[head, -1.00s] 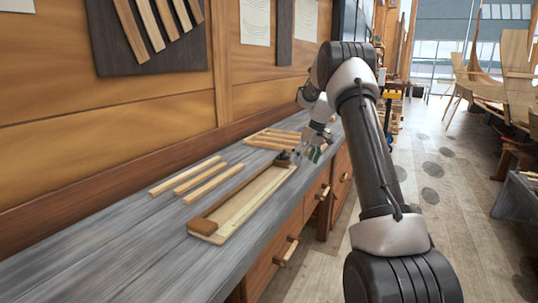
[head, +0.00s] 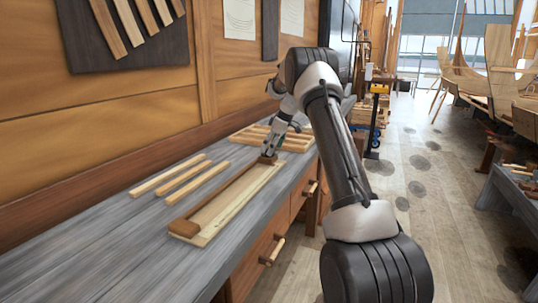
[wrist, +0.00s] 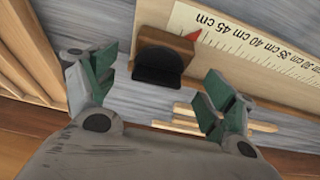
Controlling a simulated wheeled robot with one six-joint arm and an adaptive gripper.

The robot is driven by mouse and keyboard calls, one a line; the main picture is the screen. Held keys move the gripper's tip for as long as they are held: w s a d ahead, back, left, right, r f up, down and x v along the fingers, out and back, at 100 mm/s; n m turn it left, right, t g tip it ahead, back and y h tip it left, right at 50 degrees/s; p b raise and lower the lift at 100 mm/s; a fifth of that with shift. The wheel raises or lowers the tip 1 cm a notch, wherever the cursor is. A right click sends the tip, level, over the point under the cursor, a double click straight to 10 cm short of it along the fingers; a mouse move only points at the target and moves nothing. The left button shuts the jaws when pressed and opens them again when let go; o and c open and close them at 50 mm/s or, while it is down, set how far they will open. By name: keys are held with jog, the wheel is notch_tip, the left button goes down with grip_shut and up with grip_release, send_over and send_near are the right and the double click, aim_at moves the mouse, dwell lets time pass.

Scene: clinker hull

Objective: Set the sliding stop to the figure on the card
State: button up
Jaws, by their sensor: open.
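The sliding stop (wrist: 178,42) is a brown wooden block with a black knob (wrist: 157,68), in the wrist view between the jaws. A red pointer (wrist: 193,38) at its side lies by the ruler scale (wrist: 262,42), close to the 45 cm figure. In the head view the stop is the small dark block (head: 267,160) at the far end of the long wooden jig (head: 229,207). My gripper (wrist: 160,84) is open, with green-padded fingers on either side of the knob, without clear contact. It also shows in the head view (head: 271,150). No readable figure card shows.
Several loose strips (head: 183,181) lie on the grey bench (head: 110,240) left of the jig. A slatted wooden frame (head: 290,141) lies beyond it. Two papers (head: 240,18) hang on the wall, too small to read. The floor right of the bench is clear nearby.

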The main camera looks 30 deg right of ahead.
jog(key=shift+x, duration=1.85)
jog(key=shift+c, duration=0.4)
